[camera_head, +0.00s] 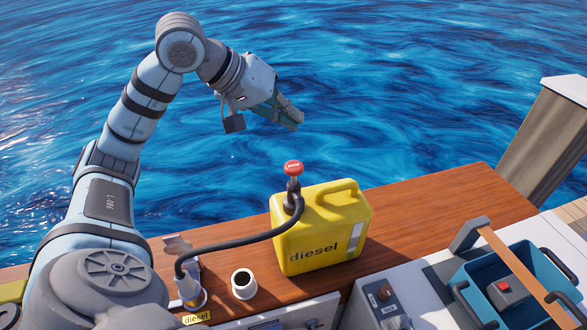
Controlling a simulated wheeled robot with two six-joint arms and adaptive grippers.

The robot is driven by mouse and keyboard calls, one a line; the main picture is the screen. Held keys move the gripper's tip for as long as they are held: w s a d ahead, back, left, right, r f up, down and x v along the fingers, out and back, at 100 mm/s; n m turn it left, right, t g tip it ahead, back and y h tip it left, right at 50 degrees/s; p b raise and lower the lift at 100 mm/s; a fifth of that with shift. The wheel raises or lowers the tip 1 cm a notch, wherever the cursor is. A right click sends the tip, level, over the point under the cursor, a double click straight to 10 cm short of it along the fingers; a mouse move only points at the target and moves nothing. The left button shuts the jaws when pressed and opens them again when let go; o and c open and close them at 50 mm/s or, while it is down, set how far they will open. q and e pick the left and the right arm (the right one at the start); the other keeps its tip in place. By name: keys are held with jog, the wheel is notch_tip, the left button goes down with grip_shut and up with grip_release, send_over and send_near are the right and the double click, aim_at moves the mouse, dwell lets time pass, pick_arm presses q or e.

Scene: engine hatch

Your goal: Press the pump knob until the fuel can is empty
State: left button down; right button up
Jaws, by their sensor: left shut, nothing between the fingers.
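The yellow fuel can (318,229) stands upright on the wooden deck and is marked "diesel". The red pump knob (293,168) sits on top of a dark pump at the can's left corner. A black hose (235,240) runs from the pump down left to a filler opening (190,287) beside a small yellow "diesel" label. My left gripper (294,121) is shut and empty, in the air above the red knob and apart from it. My right gripper is not in view.
A blue toolbox (500,280) with a brown handle stands at the lower right. A post (548,130) rises at the right. Bare deck lies right of the can, with water beyond.

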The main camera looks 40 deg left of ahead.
pick_arm(q)
jog(key=b, duration=0.6)
send_over(293, 163)
jog(key=f, duration=0.6)
jog(key=shift+s+a+f, duration=0.1)
jog(key=shift+s+f, duration=0.1)
jog(key=shift+f, duration=0.6)
jog(key=shift+b, duration=0.3)
jog(key=shift+f, duration=0.35)
jog(key=shift+f+b, duration=1.65)
jog(key=shift+b, duration=0.1)
dwell(0.8)
dwell(0.3)
jog(key=shift+r+p, duration=2.1)
jog(key=shift+p, duration=0.05)
